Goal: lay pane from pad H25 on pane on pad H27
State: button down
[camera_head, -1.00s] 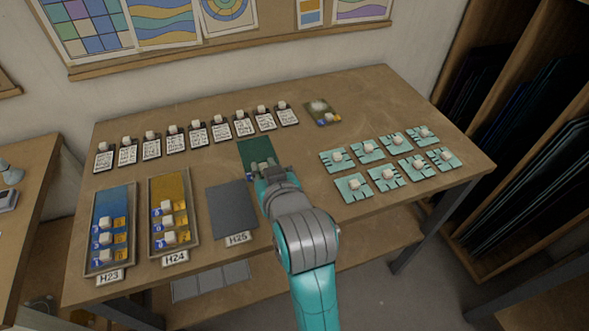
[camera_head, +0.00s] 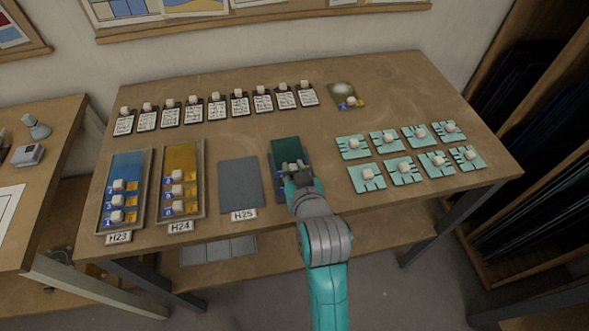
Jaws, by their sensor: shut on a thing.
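My gripper (camera_head: 297,170) is shut on the near end of a dark green pane (camera_head: 286,148). The pane lies flat over or on a grey pad (camera_head: 272,176), whose left edge shows beside it. Whether the pane touches what is under it, I cannot tell. That pad's label and any pane on it are hidden by the green pane and my arm. Pad H25 (camera_head: 240,186), just left, is bare grey with its label in front.
Trays H23 (camera_head: 101,219) and H24 (camera_head: 201,205) at the left hold blue and amber panes with white-knobbed pieces. Several teal plates (camera_head: 367,178) stand close on the right. Labelled cards (camera_head: 194,112) line the back. The table middle behind the green pane is clear.

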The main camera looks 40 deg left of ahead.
jog(key=shift+f, duration=0.15)
jog(key=c, duration=1)
grip_release()
jog(key=shift+f, duration=0.1)
jog(key=shift+s+d+r, duration=0.1)
jog(key=shift+r, duration=0.1)
jog(key=v, duration=1.1)
jog(key=shift+s+d+r, duration=0.1)
jog(key=shift+s+d, duration=0.1)
jog(key=shift+d, duration=0.05)
jog(key=shift+d, duration=0.1)
